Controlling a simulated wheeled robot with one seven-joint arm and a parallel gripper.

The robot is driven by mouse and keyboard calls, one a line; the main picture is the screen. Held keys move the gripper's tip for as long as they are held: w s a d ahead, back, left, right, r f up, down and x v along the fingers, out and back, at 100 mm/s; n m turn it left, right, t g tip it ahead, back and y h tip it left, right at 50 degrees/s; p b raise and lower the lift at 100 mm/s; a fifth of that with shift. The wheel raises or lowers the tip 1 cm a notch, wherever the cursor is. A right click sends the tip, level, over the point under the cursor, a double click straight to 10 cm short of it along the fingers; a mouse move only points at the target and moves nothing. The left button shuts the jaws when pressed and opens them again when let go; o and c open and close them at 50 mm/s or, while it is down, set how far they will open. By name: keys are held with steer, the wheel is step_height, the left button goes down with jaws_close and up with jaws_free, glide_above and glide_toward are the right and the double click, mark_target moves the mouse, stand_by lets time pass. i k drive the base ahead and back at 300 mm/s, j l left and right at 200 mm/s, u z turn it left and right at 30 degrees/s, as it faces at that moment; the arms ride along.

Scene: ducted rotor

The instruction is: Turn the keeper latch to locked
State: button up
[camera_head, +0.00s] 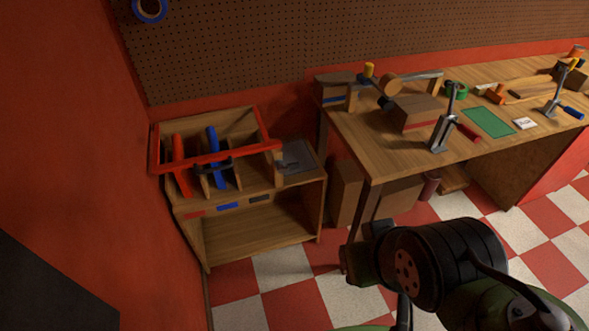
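A wooden stand (262,238) is at the left, against the red wall. A red frame (225,158) lies across its top, over a rack holding a red upright piece (180,165) and a blue upright piece (214,150). A small black part (210,164) sits near the blue piece. I cannot tell which part is the keeper latch, or its position. A dark end of my arm, which may be my gripper (362,258), is at lower centre, right of the stand and apart from it. Its fingers cannot be made out.
A workbench (385,158) with clamps, a green mat (488,121) and tools fills the right. Cardboard-coloured boxes (345,195) stand between stand and bench. A grey plate (296,158) is on the stand's right top. Checkered floor in front is open.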

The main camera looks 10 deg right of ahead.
mark_target(291, 167)
steer(key=i+u, duration=0.2)
steer(key=u, duration=0.25)
steer(key=i+l+u, duration=0.15)
steer(key=u, duration=0.35)
steer(key=i+l+u, duration=0.1)
steer(key=l+u, duration=0.15)
steer(key=u, duration=0.2)
steer(key=i+l+u, duration=0.1)
steer(key=u, duration=0.35)
steer(key=l+u, duration=0.5)
steer(key=i+j, duration=0.05)
steer(key=j, duration=0.05)
